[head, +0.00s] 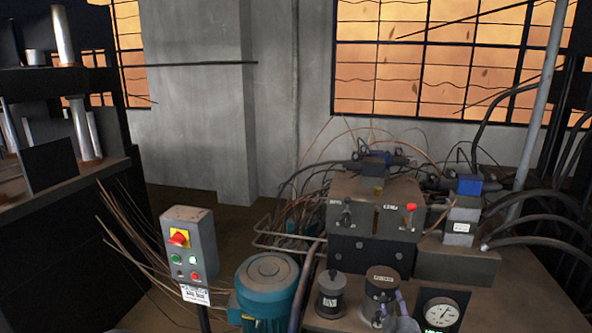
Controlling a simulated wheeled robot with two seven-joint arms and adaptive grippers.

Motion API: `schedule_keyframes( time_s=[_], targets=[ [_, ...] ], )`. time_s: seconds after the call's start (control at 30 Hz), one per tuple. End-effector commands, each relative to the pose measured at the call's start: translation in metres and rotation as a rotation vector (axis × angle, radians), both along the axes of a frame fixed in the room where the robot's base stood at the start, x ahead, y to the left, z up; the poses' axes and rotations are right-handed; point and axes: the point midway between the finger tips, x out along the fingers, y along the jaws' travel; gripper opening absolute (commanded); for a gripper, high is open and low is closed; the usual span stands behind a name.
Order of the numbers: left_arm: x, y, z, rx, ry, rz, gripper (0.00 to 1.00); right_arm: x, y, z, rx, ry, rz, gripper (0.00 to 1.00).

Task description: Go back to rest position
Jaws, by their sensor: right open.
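My right gripper (393,306) shows only in part at the bottom edge of the head view, as a small grey-purple shape. It is open, in front of a dark round cap (382,278) on the hydraulic unit. I see nothing between its fingers, though most of it is cut off by the frame. I cannot tell whether it touches the cap. My left gripper is not in view. No flap discs are in view.
A control box (190,245) with a red knob stands on a post at left centre. A teal motor (268,285), valve block (375,205), pressure gauge (441,312) and black hoses crowd the right. A dark press (75,220) stands left.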

Motion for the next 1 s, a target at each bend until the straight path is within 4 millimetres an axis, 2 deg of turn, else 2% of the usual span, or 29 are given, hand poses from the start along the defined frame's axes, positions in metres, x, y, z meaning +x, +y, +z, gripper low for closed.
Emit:
schedule_keyframes(
  time_s=[0.03, 0.17, 0.27, 0.4, 0.47, 0.6, 0.7, 0.8, 0.9, 1.0],
  targets=[
    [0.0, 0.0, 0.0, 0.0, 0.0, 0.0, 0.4, -0.004, 0.008, -0.024, 0.037, 0.056, 0.015, 0.54],
    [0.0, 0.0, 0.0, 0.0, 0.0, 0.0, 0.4, -0.025, 0.035, -0.093, 0.168, 0.233, 0.049, 0.54],
    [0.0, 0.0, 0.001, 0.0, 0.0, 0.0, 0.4, -0.052, 0.058, -0.149, 0.282, 0.392, 0.062, 0.54],
    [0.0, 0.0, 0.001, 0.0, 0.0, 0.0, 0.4, -0.102, 0.09, -0.218, 0.432, 0.618, 0.057, 0.54],
    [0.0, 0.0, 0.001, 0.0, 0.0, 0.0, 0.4, -0.129, 0.104, -0.245, 0.493, 0.719, 0.047, 0.54],
    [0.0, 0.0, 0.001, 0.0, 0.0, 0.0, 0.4, -0.198, 0.135, -0.296, 0.625, 0.955, 0.004, 0.54],
    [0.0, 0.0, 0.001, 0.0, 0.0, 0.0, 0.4, -0.25, 0.154, -0.321, 0.704, 1.118, -0.043, 0.54],
    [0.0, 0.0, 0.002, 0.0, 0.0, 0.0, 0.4, -0.295, 0.169, -0.337, 0.763, 1.254, -0.091, 0.54],
    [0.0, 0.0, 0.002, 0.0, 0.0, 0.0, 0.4, -0.328, 0.178, -0.344, 0.8, 1.348, -0.131, 0.54],
    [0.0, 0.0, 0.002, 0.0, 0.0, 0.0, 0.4, -0.346, 0.183, -0.347, 0.82, 1.401, -0.156, 0.54]
  ],
)
